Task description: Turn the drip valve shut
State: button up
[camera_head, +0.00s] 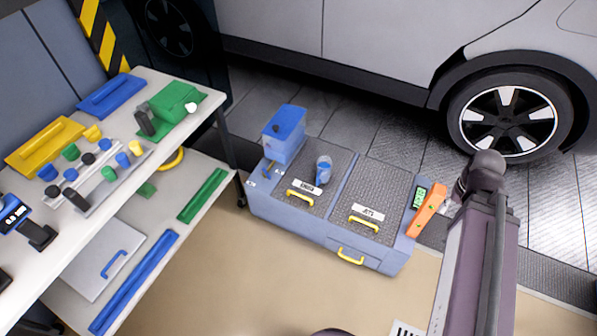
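A translucent blue tank (285,132) stands at the back left corner of the grey-blue chest. A small blue fitting (268,169) sticks out low at its front left and looks like the drip valve. It is too small to tell how its handle is turned. My arm (474,250) rises at the right of the picture, apart from the tank and the fitting. The fingers of my gripper do not show.
The chest (325,236) has two dark textured lids with yellow handles. A blue-grey item (323,170) stands on the left lid. An orange object (427,210) sits at the chest's right end. A cluttered workbench (130,160) stands left; a car (350,40) is behind.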

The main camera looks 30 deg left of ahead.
aim_at(264, 173)
jog(key=u, duration=1.35)
jog(key=k, duration=1.3)
jog(key=u, duration=0.5)
jog(key=i, duration=1.6)
jog(key=z, duration=0.05)
